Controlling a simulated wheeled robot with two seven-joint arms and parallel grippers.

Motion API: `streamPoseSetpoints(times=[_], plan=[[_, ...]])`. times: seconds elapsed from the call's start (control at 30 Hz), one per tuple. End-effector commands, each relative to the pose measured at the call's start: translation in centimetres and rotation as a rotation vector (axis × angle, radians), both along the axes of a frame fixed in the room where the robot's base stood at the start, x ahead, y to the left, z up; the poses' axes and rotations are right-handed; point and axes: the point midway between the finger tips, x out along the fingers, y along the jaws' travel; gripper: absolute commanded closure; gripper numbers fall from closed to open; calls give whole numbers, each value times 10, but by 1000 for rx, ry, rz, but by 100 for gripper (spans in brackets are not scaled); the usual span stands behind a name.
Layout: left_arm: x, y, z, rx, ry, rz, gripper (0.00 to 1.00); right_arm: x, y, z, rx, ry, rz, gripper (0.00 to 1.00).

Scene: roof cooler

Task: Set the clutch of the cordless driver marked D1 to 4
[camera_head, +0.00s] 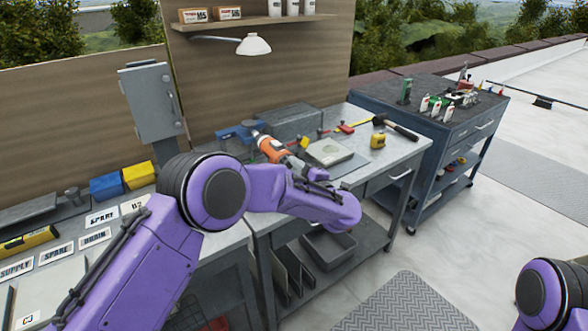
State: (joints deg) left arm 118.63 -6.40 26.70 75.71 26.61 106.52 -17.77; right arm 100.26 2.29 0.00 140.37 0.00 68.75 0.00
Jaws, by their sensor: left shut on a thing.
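An orange and grey cordless driver (270,148) is on or just above the workbench, near the blue vise. Its marking and clutch numbers are too small to read. My left gripper (292,162) reaches back toward the bench from the purple wrist and is shut on the driver's near grey part. My left arm and wrist hide much of the gripper and the near end of the driver. My right gripper is out of view; only a purple part of my right arm shows at the lower right.
A blue vise (238,132) stands behind the driver. To its right are a pale block (330,152), a yellow tape measure (378,140) and a hammer (395,126). Blue (106,187) and yellow (138,175) bins stand left.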

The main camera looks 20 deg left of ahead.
Motion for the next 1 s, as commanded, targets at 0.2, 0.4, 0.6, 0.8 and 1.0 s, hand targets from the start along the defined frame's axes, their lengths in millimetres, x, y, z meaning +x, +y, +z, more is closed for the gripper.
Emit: streamPoseSetpoints(times=[0.2,0.4,0.6,0.8,1.0], plan=[[0,0,-1,8,9,-1,98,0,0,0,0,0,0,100],[0,0,-1,7,9,-1,98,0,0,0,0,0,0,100],[0,0,-1,6,8,-1,42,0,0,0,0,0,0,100],[0,-1,0,6,8,-1,42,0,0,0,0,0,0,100],[-19,-23,-4,8,6,-4,42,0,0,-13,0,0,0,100]])
